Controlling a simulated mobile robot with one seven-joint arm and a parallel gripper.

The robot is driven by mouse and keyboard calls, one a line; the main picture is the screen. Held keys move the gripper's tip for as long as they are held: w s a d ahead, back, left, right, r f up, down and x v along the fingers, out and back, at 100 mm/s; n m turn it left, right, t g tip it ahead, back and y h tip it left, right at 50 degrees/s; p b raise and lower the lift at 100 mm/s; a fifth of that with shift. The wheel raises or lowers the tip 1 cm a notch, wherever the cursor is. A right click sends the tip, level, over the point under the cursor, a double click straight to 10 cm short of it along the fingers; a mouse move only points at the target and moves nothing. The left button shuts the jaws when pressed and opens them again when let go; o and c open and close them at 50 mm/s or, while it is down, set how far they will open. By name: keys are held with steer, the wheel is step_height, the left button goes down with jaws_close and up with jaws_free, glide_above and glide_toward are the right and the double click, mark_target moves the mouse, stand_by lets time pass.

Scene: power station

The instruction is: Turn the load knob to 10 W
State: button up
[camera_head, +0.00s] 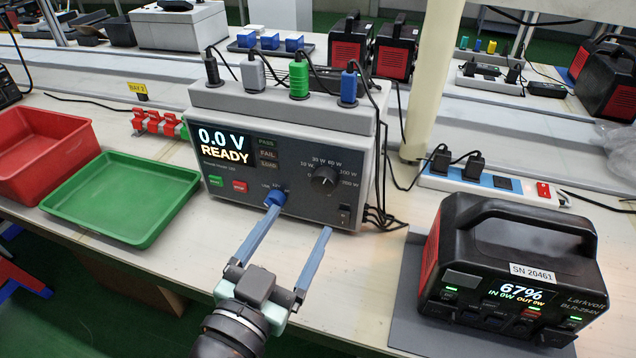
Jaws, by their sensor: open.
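The load knob (322,180) is a black round dial on the right part of the grey tester's front panel (235,172). Power labels in W are printed in an arc around it, with 10 W at its upper left. A small white pointer mark shows on it, but its exact setting is too small to read. My gripper (300,216) is open and empty in front of the panel, below and slightly left of the load knob. Its left fingertip overlaps a blue round part (275,197) on the panel; I cannot tell whether they touch.
The tester's display (223,144) reads 0.0 V READY. Several plugs stand on its top. A black power station (510,270) showing 67% sits on a grey mat at the right. A green tray (122,198) and red bin (40,155) lie left. Bench in front is clear.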

mark_target(321, 186)
steer(key=x, duration=0.8)
steer(key=shift+w+d, duration=0.1)
steer(key=shift+w, duration=0.25)
jaws_close()
